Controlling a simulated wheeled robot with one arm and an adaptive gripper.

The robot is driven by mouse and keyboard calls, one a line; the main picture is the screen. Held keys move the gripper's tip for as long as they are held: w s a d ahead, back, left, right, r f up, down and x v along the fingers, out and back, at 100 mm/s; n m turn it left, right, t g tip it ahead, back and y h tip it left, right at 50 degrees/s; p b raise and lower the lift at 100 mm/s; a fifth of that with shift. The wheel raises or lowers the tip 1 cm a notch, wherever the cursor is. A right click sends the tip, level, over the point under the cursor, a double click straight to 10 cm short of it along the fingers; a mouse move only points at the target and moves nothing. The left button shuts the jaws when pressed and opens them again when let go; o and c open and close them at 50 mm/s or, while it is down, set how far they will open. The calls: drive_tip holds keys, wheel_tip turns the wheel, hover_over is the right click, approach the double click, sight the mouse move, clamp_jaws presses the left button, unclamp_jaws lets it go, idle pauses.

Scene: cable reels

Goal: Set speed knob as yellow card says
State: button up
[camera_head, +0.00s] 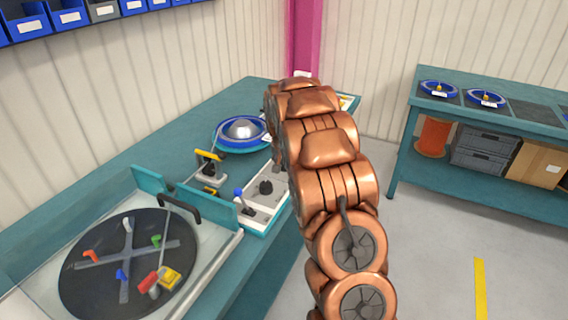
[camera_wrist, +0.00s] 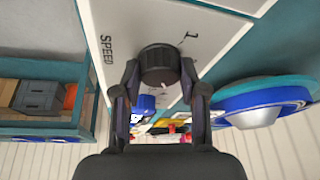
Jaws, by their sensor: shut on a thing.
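The speed knob (camera_wrist: 159,66) is a dark, ribbed round knob on a white panel (camera_wrist: 118,30) marked SPEED, with a thin black scale line beside it. In the wrist view my gripper (camera_wrist: 160,78) has one finger on each side of the knob, closed on its rim. The knob's pointer and setting cannot be read. In the head view my copper arm hides much of this area; a white panel (camera_head: 283,208) with dark parts shows just left of it. A pale sheet with a yellow edge (camera_head: 347,102) shows behind the arm; whether it is the yellow card cannot be told.
A lever with a blue ball (camera_head: 238,192) stands near the panel. A blue reel (camera_head: 240,133) lies on the teal bench behind. A clear-covered turntable (camera_head: 125,262) with coloured clamps is front left. A second teal bench (camera_head: 515,115) stands right, with open floor before it.

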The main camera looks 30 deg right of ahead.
drive_tip(key=o, duration=1.1)
drive_tip(key=shift+o, duration=0.2)
drive_tip(key=v, duration=1.2)
